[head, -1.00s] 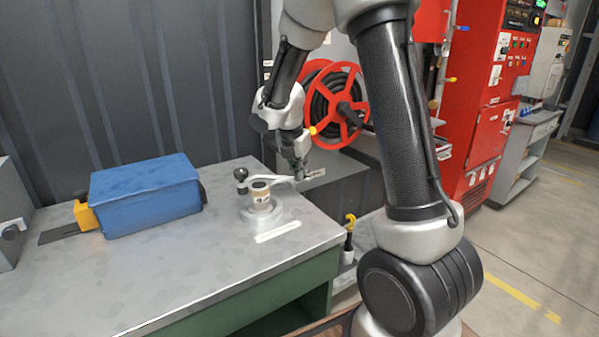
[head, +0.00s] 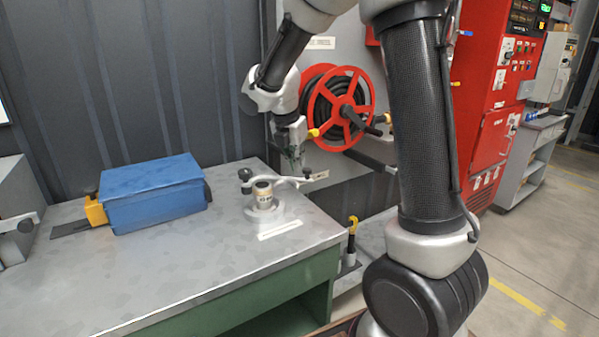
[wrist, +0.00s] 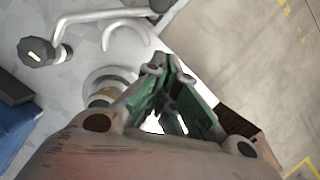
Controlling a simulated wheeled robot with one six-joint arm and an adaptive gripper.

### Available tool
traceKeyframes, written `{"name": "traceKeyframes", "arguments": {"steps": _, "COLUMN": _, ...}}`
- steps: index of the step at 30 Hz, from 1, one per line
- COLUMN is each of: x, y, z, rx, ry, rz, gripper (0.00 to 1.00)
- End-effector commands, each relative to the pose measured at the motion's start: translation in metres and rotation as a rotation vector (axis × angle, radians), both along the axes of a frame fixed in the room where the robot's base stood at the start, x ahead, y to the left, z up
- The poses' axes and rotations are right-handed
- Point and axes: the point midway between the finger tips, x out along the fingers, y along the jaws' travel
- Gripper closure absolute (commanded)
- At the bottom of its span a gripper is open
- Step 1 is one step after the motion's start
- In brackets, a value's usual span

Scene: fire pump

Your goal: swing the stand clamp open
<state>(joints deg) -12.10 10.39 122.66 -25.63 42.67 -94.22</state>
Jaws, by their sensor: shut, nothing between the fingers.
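The stand clamp (head: 284,181) is a pale arm with a black knob (head: 244,174) at its left end and a flat tab at its right end. It sits at a small stand (head: 264,201) with a round base on the metal bench. In the wrist view the clamp arm (wrist: 100,15) runs across the top left, with its knob (wrist: 36,52) at left and curved jaw pieces. I cannot tell whether the jaws enclose anything. My gripper (head: 292,165) is just above and behind the clamp, apart from it. Its green fingers (wrist: 166,68) are shut and empty; they hide part of the stand.
A blue box (head: 152,192) lies on the bench (head: 190,265) left of the stand. A red hose reel (head: 338,108) is behind my gripper at right. A yellow-topped tool (head: 351,232) stands beside the bench's right edge. The bench front is clear.

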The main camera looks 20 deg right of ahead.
Motion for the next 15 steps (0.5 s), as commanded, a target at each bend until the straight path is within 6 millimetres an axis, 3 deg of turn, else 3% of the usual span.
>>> {"name": "traceKeyframes", "arguments": {"steps": 6, "x": -0.007, "y": 0.008, "z": 0.032, "rx": 0.000, "ry": -0.002, "rz": 0.002, "gripper": 1.00}}
{"name": "traceKeyframes", "arguments": {"steps": 15, "x": -0.011, "y": 0.010, "z": 0.042, "rx": 0.000, "ry": 0.002, "rz": -0.001, "gripper": 1.00}}
